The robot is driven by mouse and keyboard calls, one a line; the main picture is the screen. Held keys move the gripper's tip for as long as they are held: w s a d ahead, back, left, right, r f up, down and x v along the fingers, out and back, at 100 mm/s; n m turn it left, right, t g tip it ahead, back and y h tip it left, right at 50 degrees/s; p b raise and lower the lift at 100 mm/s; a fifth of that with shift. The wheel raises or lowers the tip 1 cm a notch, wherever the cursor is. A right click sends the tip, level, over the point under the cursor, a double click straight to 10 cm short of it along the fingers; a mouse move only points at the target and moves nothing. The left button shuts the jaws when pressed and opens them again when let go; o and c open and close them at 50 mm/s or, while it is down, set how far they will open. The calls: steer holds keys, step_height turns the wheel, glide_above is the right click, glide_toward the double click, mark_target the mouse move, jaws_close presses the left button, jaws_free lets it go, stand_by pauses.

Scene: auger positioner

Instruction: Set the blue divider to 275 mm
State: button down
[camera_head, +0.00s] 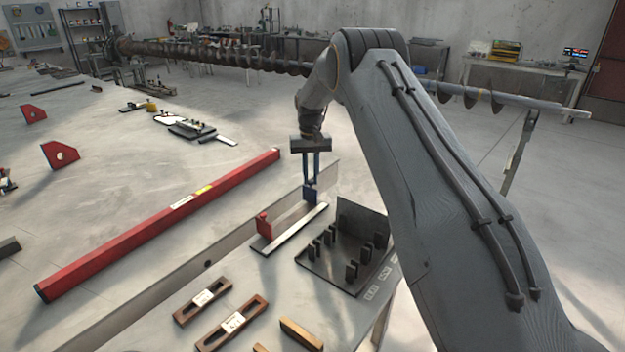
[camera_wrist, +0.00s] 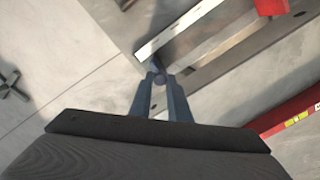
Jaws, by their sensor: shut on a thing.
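The blue divider (camera_head: 310,194) stands upright at the far end of a small positioner with a pale metal bar (camera_head: 292,230). A red block (camera_head: 264,226) stands at the near end of that bar, apart from the divider. My gripper (camera_head: 311,182) points down and is shut on the top of the blue divider. In the wrist view, my fingertips (camera_wrist: 161,78) meet around a small round part by the bar's end. The red block (camera_wrist: 271,7) is at the upper right there. I cannot read any scale marks.
A dark tray with upright pegs (camera_head: 348,252) lies just right of the positioner. A long metal straightedge (camera_head: 215,265) runs alongside on the left, with a red level (camera_head: 165,221) beyond it. Wooden-framed pieces (camera_head: 232,321) lie in front.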

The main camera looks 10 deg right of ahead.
steer(key=c, duration=1.7)
jaws_free()
steer(key=shift+o, duration=0.2)
steer(key=shift+r, duration=0.1)
steer(key=shift+r+b, duration=1.2)
steer(key=shift+r, duration=2.6)
